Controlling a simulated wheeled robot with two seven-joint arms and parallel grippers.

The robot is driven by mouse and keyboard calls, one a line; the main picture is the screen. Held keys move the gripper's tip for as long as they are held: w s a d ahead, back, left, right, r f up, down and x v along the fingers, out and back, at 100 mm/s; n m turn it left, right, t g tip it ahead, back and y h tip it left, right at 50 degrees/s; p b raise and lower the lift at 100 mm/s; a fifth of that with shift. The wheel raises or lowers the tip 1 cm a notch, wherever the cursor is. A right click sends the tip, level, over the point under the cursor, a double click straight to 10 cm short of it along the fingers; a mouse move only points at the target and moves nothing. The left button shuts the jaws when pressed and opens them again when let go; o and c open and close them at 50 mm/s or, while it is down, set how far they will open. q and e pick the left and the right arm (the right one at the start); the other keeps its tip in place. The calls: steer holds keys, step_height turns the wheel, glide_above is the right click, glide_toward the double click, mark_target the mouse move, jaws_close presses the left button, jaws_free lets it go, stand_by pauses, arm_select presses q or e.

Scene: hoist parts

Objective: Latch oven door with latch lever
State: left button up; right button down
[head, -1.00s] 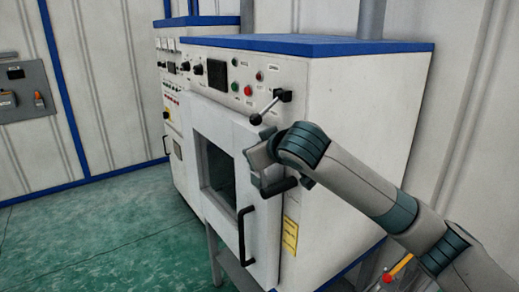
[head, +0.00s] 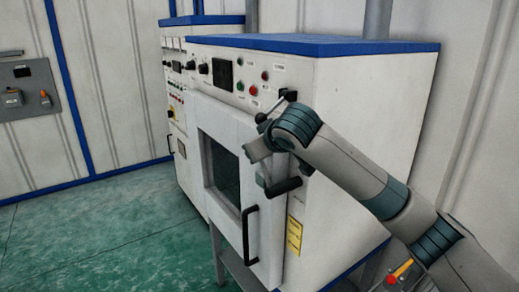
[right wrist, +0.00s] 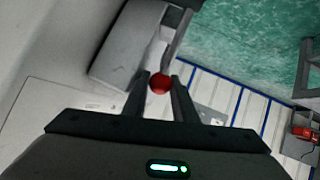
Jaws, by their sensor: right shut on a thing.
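The white oven door (head: 185,120) has a dark window and a black bar handle (head: 250,235); it looks shut or nearly so. My right gripper (head: 268,168) is at the door's upper right edge. In the right wrist view its fingertips (right wrist: 161,80) are closed on a red ball knob (right wrist: 160,84), with a grey rod beside it. The knob looks like a lever end; in the head view my gripper hides it. A short lever with a dark ball end (head: 262,118) sits above, on the panel, partly covered by my wrist. My left gripper is not in view.
The white oven cabinet (head: 355,130) with blue top trim stands close beside my right arm. Its panel has several knobs and buttons. A grey wall box (head: 28,88) hangs at the left. The green floor (head: 110,240) in front is clear.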

steer(key=shift+a+f, duration=0.15)
steer(key=shift+f, duration=0.6)
steer(key=c, duration=1.7)
jaws_free()
steer(key=shift+o, duration=1.3)
steer(key=shift+a, duration=0.2)
steer(key=shift+r, duration=0.1)
